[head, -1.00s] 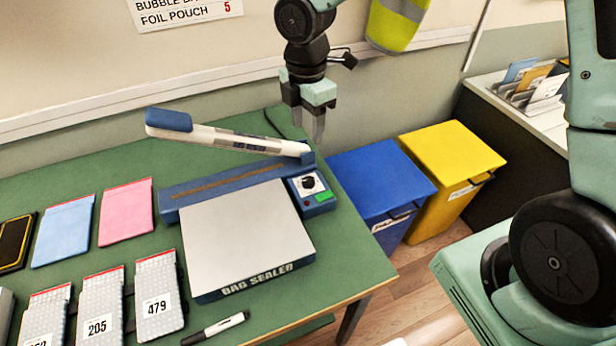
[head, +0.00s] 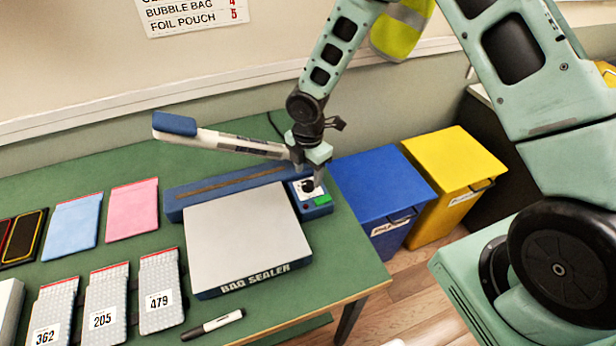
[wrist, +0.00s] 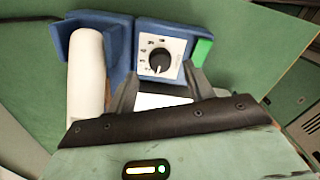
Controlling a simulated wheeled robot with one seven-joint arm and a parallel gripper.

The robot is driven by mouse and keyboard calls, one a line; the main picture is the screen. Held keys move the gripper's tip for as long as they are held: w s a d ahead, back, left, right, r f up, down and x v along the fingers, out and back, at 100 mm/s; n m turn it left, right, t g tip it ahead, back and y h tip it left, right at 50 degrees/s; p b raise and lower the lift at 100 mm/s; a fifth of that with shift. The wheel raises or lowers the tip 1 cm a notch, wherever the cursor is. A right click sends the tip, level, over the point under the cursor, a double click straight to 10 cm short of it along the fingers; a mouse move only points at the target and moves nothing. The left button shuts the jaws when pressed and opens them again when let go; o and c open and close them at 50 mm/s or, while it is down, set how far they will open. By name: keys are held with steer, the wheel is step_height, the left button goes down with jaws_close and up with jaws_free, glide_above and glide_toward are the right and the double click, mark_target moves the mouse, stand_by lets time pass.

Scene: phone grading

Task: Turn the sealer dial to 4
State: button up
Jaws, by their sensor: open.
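The bag sealer (head: 250,240) stands on the green table with its white arm raised. Its dial (wrist: 159,62) is a black round knob on a white numbered plate, on the blue control box at the right. In the wrist view the dial's white pointer mark points down towards my gripper; I cannot read which number it is at. My gripper (head: 308,180) is open and points down over the control box. In the wrist view the gripper fingers (wrist: 160,88) show just below the dial, one on either side, with nothing between them. I cannot tell whether they touch the knob.
The raised sealer arm (head: 225,141) is close to the left of my gripper. A green button (head: 321,200) sits beside the dial. Blue (head: 375,190) and yellow (head: 455,160) bins stand right of the table. Pouches and a marker (head: 212,325) lie to the left and front.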

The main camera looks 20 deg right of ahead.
mark_target(308, 183)
steer(key=shift+f, duration=1.75)
steer(key=c, duration=1)
steer(key=shift+o, duration=0.2)
